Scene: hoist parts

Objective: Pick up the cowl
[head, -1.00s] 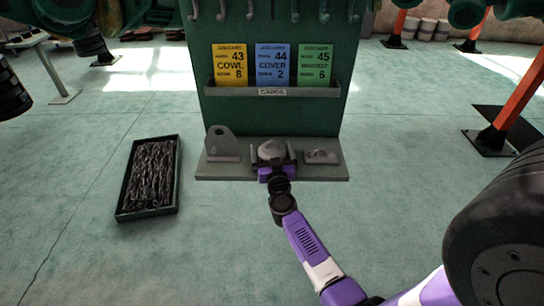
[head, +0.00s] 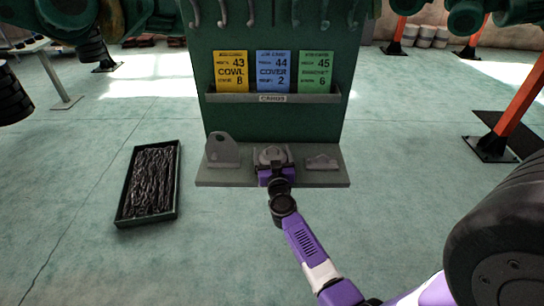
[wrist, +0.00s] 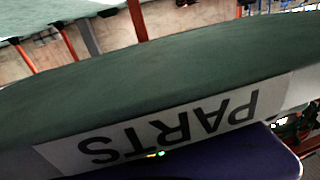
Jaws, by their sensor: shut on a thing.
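The grey rounded part, which I take for the cowl (head: 270,152), is in the middle of the grey ledge (head: 212,178) at the foot of the green stand in the head view. My gripper (head: 273,161) reaches it from the front, with a finger at each side, and is shut on it. The purple gripper body hides its lower front. I cannot tell whether it touches the ledge. In the wrist view the cowl does not show; only purple casing (wrist: 220,160) fills the bottom.
A grey upright plate with a hole (head: 222,151) stands left of the cowl, a low grey part (head: 322,162) right of it, both close. The green stand (head: 270,124) rises behind, with a card rack (head: 320,97). A chain tray (head: 128,212) lies left on open floor.

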